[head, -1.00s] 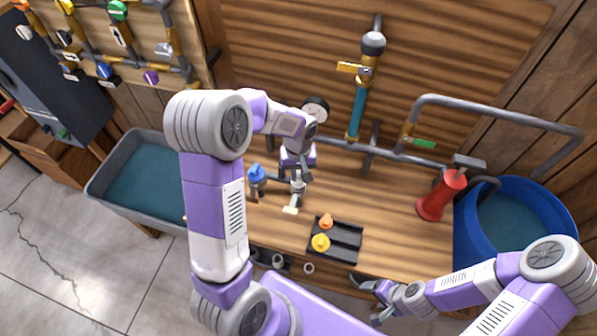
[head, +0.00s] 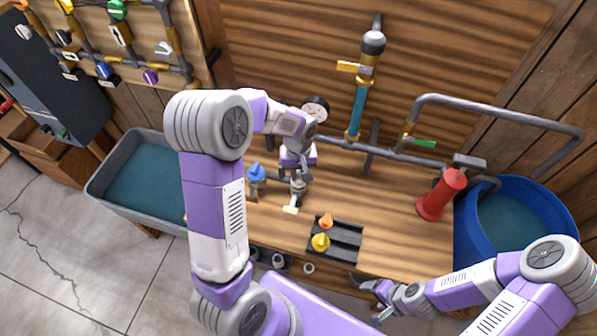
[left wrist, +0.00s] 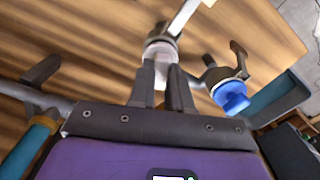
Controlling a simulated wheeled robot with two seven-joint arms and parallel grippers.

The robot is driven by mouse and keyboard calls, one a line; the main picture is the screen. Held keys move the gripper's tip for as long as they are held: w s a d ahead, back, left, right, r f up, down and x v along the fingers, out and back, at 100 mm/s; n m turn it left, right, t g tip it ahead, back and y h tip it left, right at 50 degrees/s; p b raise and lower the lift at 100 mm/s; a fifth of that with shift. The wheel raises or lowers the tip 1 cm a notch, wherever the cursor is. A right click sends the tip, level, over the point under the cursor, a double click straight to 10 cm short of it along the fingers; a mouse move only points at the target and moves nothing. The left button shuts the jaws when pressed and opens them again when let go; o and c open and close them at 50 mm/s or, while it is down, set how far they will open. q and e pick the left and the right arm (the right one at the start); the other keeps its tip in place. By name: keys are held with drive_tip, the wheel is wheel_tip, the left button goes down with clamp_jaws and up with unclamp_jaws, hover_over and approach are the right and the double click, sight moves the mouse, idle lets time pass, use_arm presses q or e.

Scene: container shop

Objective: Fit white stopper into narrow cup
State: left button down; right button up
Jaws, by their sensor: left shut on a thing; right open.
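My left gripper (head: 298,172) points down over the table and is shut on the white stopper (left wrist: 165,57), a pale piece between its fingertips in the left wrist view. A grey collar, seemingly the narrow cup (left wrist: 157,43), is right at the stopper's end. I cannot tell how deep the stopper sits in it. A white tab (head: 290,210) sticks out beyond the collar. My right gripper (head: 372,300) is open and empty, near the table's front edge at the right.
A blue knob (head: 257,172) on a pipe fitting stands just left of my left gripper. A dark tray (head: 347,237) holds an orange stopper (head: 326,221) and a yellow stopper (head: 320,242). A red cylinder (head: 441,196) stands at the right. Pipes run along the back.

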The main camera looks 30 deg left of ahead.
use_arm(q)
drive_tip(key=shift+f+b, duration=0.55)
drive_tip(key=shift+f, duration=0.1)
drive_tip(key=c, duration=1)
unclamp_jaws()
drive_tip(key=shift+r, duration=0.15)
wheel_tip(320, 180, up, 7)
drive_tip(key=shift+r+p, duration=0.2)
drive_tip(key=shift+p, duration=0.15)
